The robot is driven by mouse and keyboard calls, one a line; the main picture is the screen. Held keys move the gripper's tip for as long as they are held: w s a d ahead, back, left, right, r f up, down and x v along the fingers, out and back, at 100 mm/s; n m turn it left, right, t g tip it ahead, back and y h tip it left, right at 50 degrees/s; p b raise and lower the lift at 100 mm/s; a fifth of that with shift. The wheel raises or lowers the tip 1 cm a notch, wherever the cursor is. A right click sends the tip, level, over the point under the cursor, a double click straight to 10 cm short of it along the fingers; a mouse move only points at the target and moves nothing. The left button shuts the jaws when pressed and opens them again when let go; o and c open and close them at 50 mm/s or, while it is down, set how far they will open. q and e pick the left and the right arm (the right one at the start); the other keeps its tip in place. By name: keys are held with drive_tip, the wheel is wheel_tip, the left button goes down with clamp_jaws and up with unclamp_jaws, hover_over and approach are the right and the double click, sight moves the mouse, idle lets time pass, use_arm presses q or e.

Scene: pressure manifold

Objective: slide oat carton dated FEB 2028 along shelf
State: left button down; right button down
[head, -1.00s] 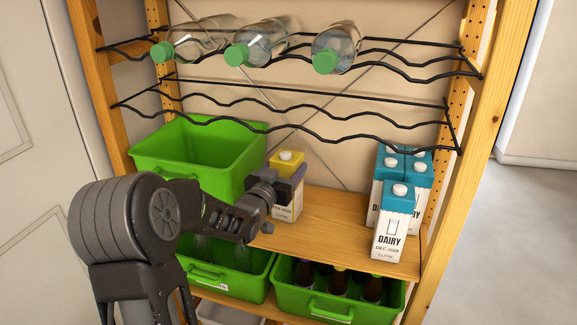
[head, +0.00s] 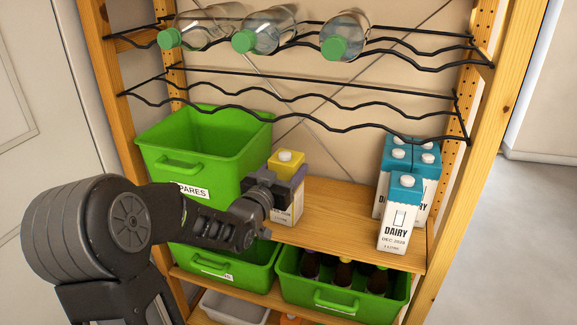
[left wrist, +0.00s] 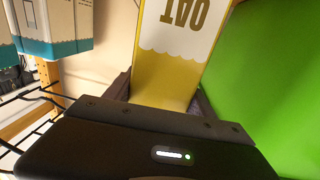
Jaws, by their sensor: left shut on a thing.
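The oat carton (head: 291,209), white with a yellow top and white cap, stands upright on the wooden shelf, just right of the upper green bin. My left gripper (head: 277,190) is shut on its upper part. The gripper hides much of its front, and I cannot read its full date. In the left wrist view the carton (left wrist: 178,60) shows "OAT" upside down between the fingers, with green close at the right. Several blue-topped dairy cartons stand at the shelf's right end. The front one (head: 399,220) reads "DEC 2029". My right gripper is not in view.
The upper green bin (head: 205,145) fills the shelf's left. Bare shelf (head: 340,215) lies between the oat and dairy cartons. A black wire rack (head: 300,82) hangs above, with bottles on its upper tier. Green bins, one with dark bottles (head: 343,272), sit below.

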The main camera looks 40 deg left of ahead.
use_arm(q)
drive_tip(key=shift+s+d, duration=0.15)
drive_tip(key=shift+s, duration=0.15)
drive_tip(key=shift+c, duration=1.2)
unclamp_jaws()
drive_tip(key=v, duration=0.8)
drive_tip(key=shift+w, duration=0.1)
